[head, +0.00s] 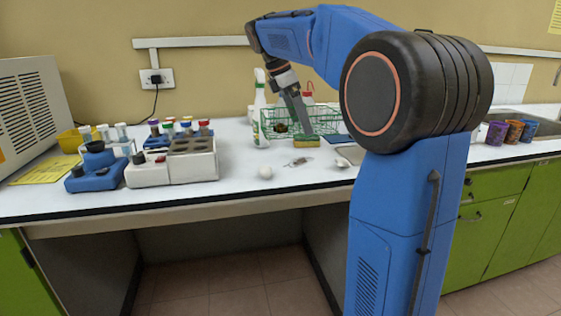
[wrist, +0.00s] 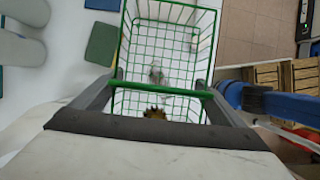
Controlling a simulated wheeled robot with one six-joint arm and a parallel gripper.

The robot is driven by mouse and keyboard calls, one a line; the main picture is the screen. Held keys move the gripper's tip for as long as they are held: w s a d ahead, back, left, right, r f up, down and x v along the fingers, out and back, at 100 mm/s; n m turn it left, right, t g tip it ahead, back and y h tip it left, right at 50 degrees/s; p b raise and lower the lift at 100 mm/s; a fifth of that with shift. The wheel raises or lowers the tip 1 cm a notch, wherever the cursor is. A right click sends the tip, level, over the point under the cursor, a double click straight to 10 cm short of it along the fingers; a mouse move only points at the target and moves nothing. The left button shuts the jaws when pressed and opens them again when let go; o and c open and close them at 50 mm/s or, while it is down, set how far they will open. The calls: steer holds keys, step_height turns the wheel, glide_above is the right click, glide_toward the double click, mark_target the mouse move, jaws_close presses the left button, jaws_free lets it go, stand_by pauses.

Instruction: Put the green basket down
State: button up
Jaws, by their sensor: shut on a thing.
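The green wire basket (head: 272,120) is at the back middle of the white counter, partly behind my gripper (head: 303,128) and arm. In the wrist view, the basket (wrist: 163,48) fills the middle, its open top towards the camera. My gripper (wrist: 160,90) is shut on the basket's green rim or handle bar, with a dark finger on either side. A small brown thing (wrist: 154,113) and a pale grey thing show within the basket's outline. I cannot tell whether the basket's underside touches the counter.
A spray bottle (head: 260,108) stands left of the basket. A yellow-green sponge (head: 306,141) lies in front of it. Vial racks (head: 172,162) stand left; coloured cups (head: 514,131) stand right, by the sink.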

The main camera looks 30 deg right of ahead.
mark_target(298, 134)
step_height(298, 134, down, 5)
steer(key=shift+a+r, duration=0.1)
steer(key=shift+a, duration=0.05)
steer(key=shift+f, duration=2.45)
steer(key=o, duration=0.9)
steer(key=shift+f, duration=0.1)
